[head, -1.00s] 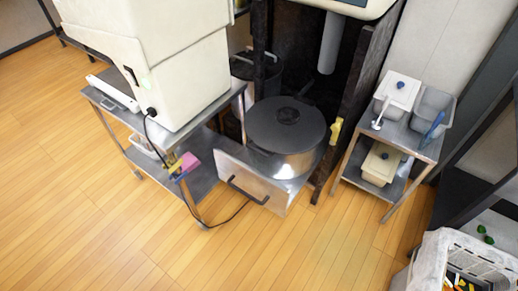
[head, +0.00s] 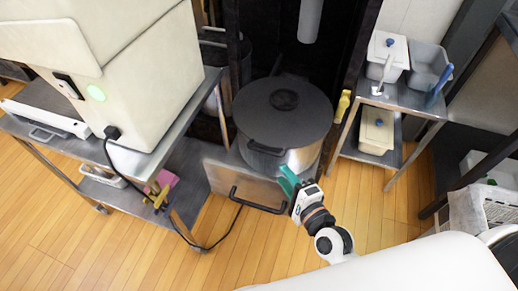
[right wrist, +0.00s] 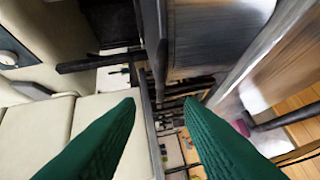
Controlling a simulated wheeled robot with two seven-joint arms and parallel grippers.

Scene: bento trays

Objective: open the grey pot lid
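A large pot (head: 305,158) with a dark grey round lid (head: 250,112) sits in the pulled-out metal drawer unit (head: 228,181) under the counter. The lid lies flat on the pot, with a black round knob (head: 284,99) at its centre. My right gripper (head: 288,180), with green fingers, is in front of the pot, low beside its front wall and well below the knob. In the right wrist view its two fingers (right wrist: 158,118) are spread apart with nothing between them. My left gripper is not in view.
A drawer handle (head: 258,198) sticks out close to my right gripper. A steel cart (head: 175,125) with a big cream machine (head: 120,75) stands on the left. A small cart (head: 400,105) with containers stands on the right.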

